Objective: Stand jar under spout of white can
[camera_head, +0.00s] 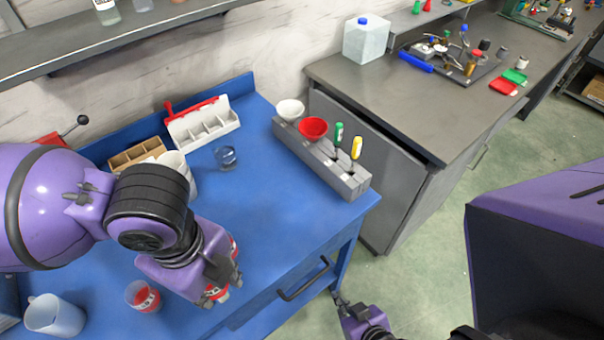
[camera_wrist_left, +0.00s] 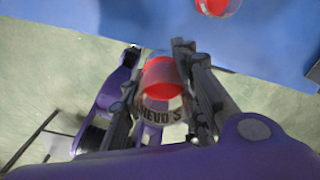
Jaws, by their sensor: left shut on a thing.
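My left gripper (camera_head: 218,296) is shut on a clear jar with red contents (camera_wrist_left: 162,78), near the front edge of the blue table; in the head view my fingers hide most of it. In the left wrist view the jar sits between the fingertips (camera_wrist_left: 160,75), with dark lettering on its band. A whitish rounded vessel (camera_head: 181,165), perhaps the white can, stands behind my left arm, mostly hidden; I see no spout. A second jar with red contents (camera_head: 146,298) stands left of the gripper. My right gripper (camera_head: 342,302) is low, beyond the table's front edge; its finger opening is unclear.
A small clear glass (camera_head: 227,158) stands mid-table. A translucent pitcher (camera_head: 55,316) is at the front left. A grey rack (camera_head: 318,160) with funnels and green and yellow tools lines the right side. A white compartment box (camera_head: 202,125) is at the back. The table's middle right is clear.

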